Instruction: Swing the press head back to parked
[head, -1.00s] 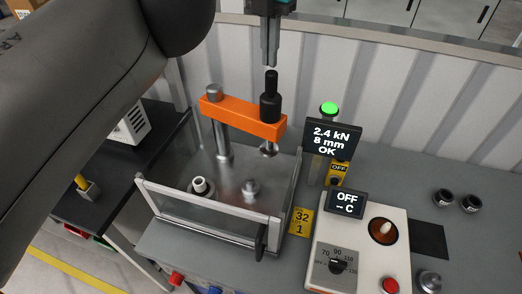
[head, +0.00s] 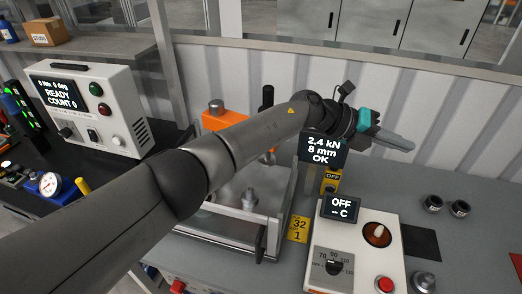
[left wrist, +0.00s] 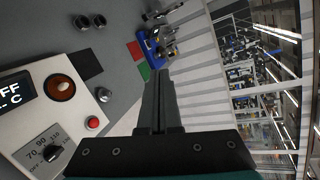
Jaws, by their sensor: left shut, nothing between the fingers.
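The press head is an orange swing arm (head: 214,121) on a steel post, with a black upright handle (head: 267,97) at its free end. In the head view my left arm crosses in front of it and hides its middle. The arm reaches over the clear-walled press tray (head: 222,231). My left gripper (head: 410,146) is shut and empty, in the air to the right of the handle and apart from it. In the left wrist view the shut fingers (left wrist: 158,75) point away from the press, and the press head is not seen. My right gripper is not in view.
A display (head: 322,149) reading 2.4 kN, 8 mm, OK stands right of the press. A control box (head: 350,255) with a dial and red button is in front of it. A white READY unit (head: 95,110) stands at left. A ribbed wall (head: 440,130) runs behind the bench.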

